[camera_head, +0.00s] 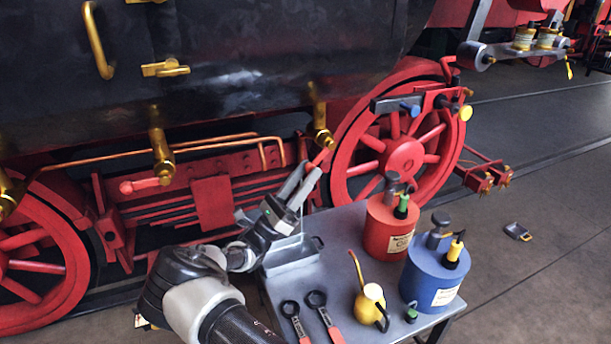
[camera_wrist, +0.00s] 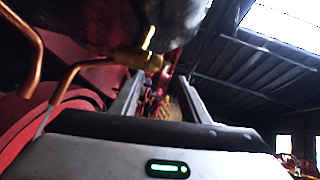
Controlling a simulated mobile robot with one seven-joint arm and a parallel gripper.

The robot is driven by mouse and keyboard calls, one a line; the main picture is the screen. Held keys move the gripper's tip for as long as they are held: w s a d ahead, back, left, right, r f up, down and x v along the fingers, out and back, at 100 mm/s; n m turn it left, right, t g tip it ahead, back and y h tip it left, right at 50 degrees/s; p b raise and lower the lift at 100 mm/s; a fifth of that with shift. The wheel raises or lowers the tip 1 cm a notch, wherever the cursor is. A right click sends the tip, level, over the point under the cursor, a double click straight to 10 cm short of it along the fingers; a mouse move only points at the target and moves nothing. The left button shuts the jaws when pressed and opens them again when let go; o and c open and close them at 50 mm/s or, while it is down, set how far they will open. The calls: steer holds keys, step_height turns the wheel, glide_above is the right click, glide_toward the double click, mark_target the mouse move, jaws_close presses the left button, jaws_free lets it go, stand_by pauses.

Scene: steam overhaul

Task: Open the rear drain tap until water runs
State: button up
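Brass drain taps hang along the underside of the black locomotive body. One tap (camera_head: 319,115) is by the right red wheel, another (camera_head: 160,145) is mid-frame, and a third (camera_head: 8,195) is at the left edge. I cannot tell from labels which is the rear one. My gripper (camera_head: 310,167) is just below the right-hand tap, pointing up, with its fingers apart. A short red lever (camera_head: 320,157) shows close to the fingertips; contact is unclear. In the wrist view a brass tap (camera_wrist: 140,57) is beyond the left finger. No running water is visible.
A grey table (camera_head: 340,225) stands below, holding a red can (camera_head: 391,228), a blue can (camera_head: 433,280), a yellow oiler (camera_head: 369,304) and two red-handled wrenches (camera_head: 325,315). Copper pipes (camera_head: 215,140) run beside the taps. The red wheel (camera_head: 403,155) is close right of my gripper.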

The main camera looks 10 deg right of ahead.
steer(key=b+v, duration=0.2)
steer(key=v, duration=1.5)
steer(key=shift+a, duration=0.15)
steer(key=shift+s, duration=0.1)
